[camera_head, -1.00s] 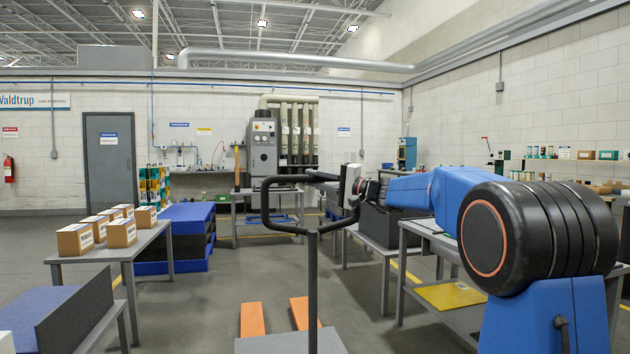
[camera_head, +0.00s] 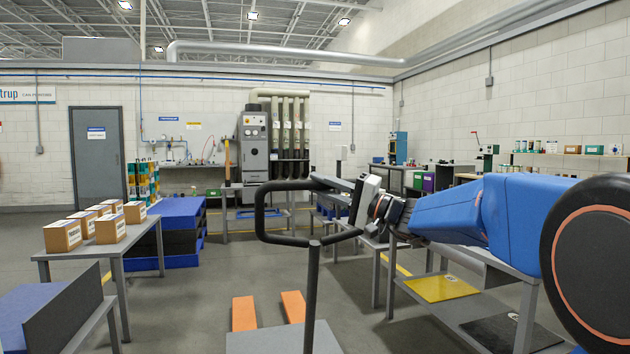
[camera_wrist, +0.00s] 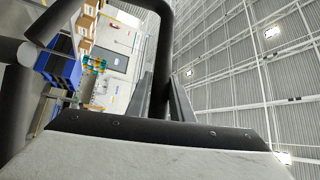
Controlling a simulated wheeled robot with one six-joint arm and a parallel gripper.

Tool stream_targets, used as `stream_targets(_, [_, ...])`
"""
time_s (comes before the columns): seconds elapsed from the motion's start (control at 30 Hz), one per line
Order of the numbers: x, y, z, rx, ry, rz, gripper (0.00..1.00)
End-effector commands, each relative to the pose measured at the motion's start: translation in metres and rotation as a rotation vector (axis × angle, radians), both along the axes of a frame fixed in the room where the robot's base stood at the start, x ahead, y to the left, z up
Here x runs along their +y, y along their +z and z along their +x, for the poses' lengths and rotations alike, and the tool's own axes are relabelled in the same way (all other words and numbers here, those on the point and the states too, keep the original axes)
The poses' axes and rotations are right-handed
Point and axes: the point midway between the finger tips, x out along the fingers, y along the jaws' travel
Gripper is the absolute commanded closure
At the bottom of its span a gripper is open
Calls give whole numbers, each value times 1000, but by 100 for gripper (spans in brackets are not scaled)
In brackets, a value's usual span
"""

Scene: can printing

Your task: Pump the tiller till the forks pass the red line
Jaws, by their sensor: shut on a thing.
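The tiller (camera_head: 311,290) is a dark upright pole with a black loop handle (camera_head: 261,215) on top, in the middle of the head view. My gripper (camera_head: 328,183) is shut on the upper right part of the loop. In the wrist view the dark handle bar (camera_wrist: 159,50) runs between my two fingers (camera_wrist: 162,95). The two orange forks (camera_head: 243,313) (camera_head: 293,306) lie low, beyond the grey body (camera_head: 265,342) at the foot of the tiller. I cannot make out a red line, and the forks' height is hard to judge.
A table with several cardboard boxes (camera_head: 110,229) stands at left, beside blue pallets (camera_head: 181,212). A grey machine (camera_head: 254,145) stands at the back wall. At right, a grey bench (camera_head: 478,262) has a yellow panel (camera_head: 440,288) below. Open floor lies past the forks.

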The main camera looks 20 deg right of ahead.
Motion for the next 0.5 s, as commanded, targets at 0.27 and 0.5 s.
stream_targets(0.27, [-2,-19,-62,-70,-4,1,100])
stream_targets(0.5, [-2,-38,-118,-142,-5,0,100])
